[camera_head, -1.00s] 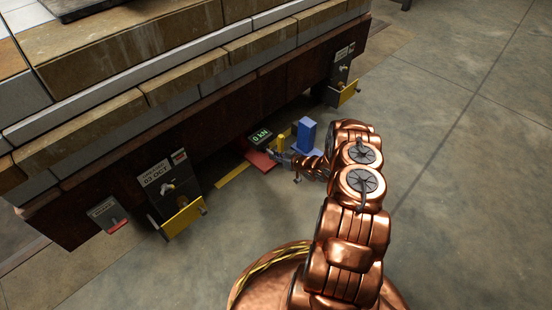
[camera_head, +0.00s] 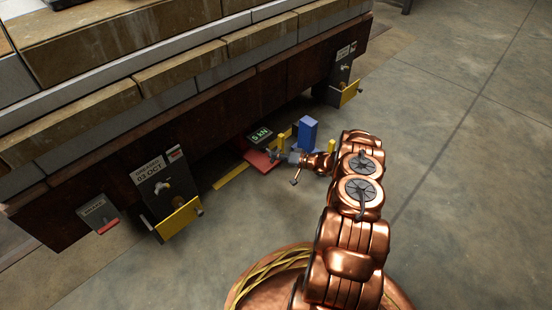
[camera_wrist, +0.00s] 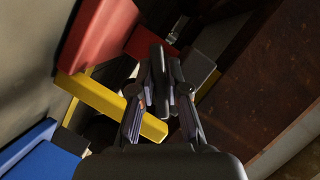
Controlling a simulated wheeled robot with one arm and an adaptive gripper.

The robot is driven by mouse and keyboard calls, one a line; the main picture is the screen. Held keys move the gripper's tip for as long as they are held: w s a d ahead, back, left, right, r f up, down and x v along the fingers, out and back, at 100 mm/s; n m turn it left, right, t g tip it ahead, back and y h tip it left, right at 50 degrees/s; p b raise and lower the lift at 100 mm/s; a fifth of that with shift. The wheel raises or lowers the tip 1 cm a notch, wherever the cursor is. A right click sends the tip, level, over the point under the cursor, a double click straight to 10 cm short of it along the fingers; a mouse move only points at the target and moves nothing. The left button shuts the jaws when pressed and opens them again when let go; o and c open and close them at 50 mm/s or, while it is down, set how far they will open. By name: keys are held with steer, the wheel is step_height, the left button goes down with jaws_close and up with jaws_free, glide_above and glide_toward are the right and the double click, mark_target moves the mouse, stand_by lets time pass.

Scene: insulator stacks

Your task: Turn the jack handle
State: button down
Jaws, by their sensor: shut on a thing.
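The jack's red body (camera_head: 262,161) sits low at the foot of the dark beam, below a small display (camera_head: 261,134) reading 5 kN. My gripper (camera_head: 290,157) reaches it from the right, beside a blue block (camera_head: 308,133). In the wrist view my gripper (camera_wrist: 162,80) is shut on the dark jack handle (camera_wrist: 156,48), which lies between the fingertips. The red jack body (camera_wrist: 100,32) is at upper left there, with a yellow bar (camera_wrist: 112,104) just left of the fingers. The handle is mostly hidden by my gripper in the head view.
The dark beam (camera_head: 205,130) under the stacked blocks runs along the left. Brackets with yellow plates (camera_head: 180,218) (camera_head: 350,92) stick out from it on both sides of the jack. A yellow floor strip (camera_head: 231,177) lies nearby. The concrete floor at right is clear.

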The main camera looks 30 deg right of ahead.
steer(key=shift+m, duration=0.4)
steer(key=shift+d, duration=0.1)
steer(key=c, duration=1.2)
jaws_free()
steer(key=v, duration=1.2)
steer(key=shift+f, duration=0.2)
